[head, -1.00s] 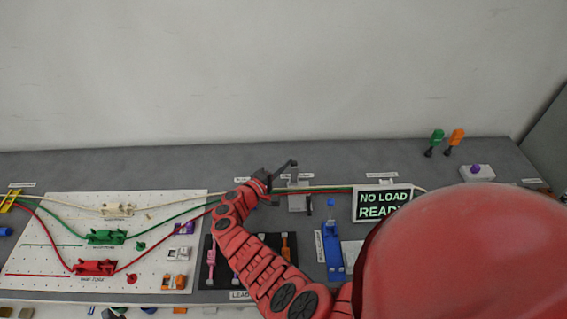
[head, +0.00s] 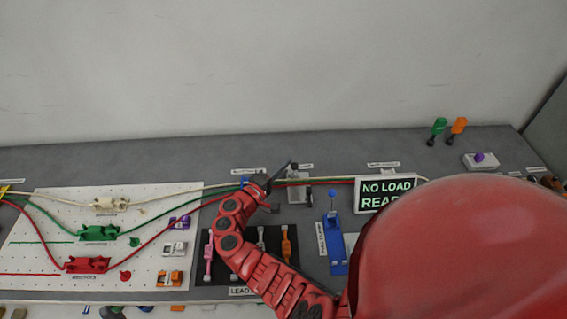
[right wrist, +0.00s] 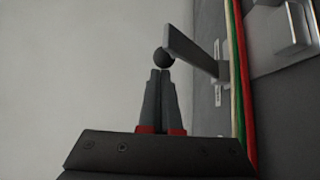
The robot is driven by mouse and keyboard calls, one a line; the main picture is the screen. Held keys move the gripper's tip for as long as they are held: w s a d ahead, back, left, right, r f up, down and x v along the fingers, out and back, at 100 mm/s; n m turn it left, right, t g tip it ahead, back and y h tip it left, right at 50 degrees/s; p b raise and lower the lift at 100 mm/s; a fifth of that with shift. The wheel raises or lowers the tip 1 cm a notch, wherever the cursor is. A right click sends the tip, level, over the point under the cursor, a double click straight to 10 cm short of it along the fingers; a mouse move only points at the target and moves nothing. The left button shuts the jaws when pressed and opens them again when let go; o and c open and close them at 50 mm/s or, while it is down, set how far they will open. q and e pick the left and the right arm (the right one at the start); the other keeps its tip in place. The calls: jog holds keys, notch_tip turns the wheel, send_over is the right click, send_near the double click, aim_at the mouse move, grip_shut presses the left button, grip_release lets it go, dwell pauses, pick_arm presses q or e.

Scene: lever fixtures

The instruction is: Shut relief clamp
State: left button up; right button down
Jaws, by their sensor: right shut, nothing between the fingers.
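The relief clamp (head: 299,193) is a grey block on the bench, beside the sign, with the cables running at it. Its lever stands up from the block, with a dark ball knob (head: 294,167) at the end. In the right wrist view the grey lever (right wrist: 192,52) comes in from the right and the black knob (right wrist: 163,58) sits just beyond the fingertips. My right gripper (head: 290,163) is shut and empty, its tips close to the knob; I cannot tell whether they touch. My left gripper is not in view.
A lit sign (head: 387,193) reads "NO LOAD READY". A blue lever fixture (head: 334,240) stands in front of the clamp. A white pegboard (head: 45,205) with cable holders is at left. Green, red and cream cables cross behind my right arm. My red body part hides the lower right.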

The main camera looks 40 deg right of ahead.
jog(key=shift+s+a+f+b, duration=0.25)
jog(key=shift+s+f+b, duration=0.05)
jog(key=shift+s+b, duration=0.15)
jog(key=shift+a, duration=0.1)
dwell(0.5)
jog(key=shift+s+a+f, duration=0.1)
jog(key=shift+a, duration=0.2)
jog(key=b+v, duration=0.3)
jog(key=v, duration=1.2)
jog(key=shift+a, duration=0.4)
jog(key=shift+s+a, duration=0.15)
jog(key=shift+a, duration=0.3)
